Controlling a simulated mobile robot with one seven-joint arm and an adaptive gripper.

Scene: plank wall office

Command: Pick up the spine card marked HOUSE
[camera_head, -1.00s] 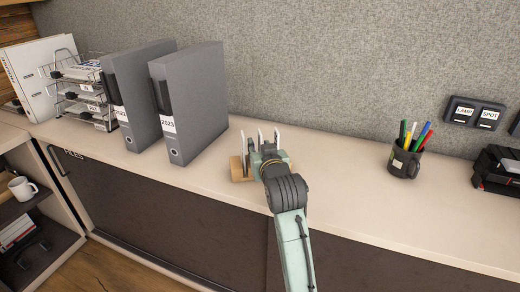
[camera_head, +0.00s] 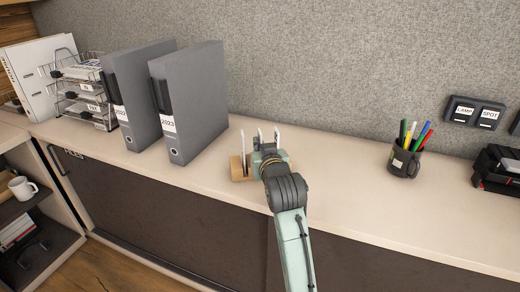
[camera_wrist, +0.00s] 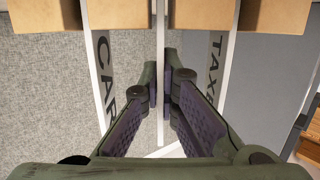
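A pale wooden block (camera_head: 238,170) stands on the counter and holds several upright white spine cards. In the wrist view, the left card (camera_wrist: 96,80) reads CAR and the right card (camera_wrist: 216,75) shows TAX with more letters partly hidden. A middle card (camera_wrist: 160,40) stands edge-on between them, so its marking cannot be read. In the head view, my gripper (camera_head: 267,152) covers part of the block.
Two grey binders (camera_head: 195,105) stand left of the block, with a wire letter tray (camera_head: 85,95) beyond. A pen cup (camera_head: 404,160) stands to the right. Black trays (camera_head: 497,172) lie at the far right. The counter between block and pen cup is clear.

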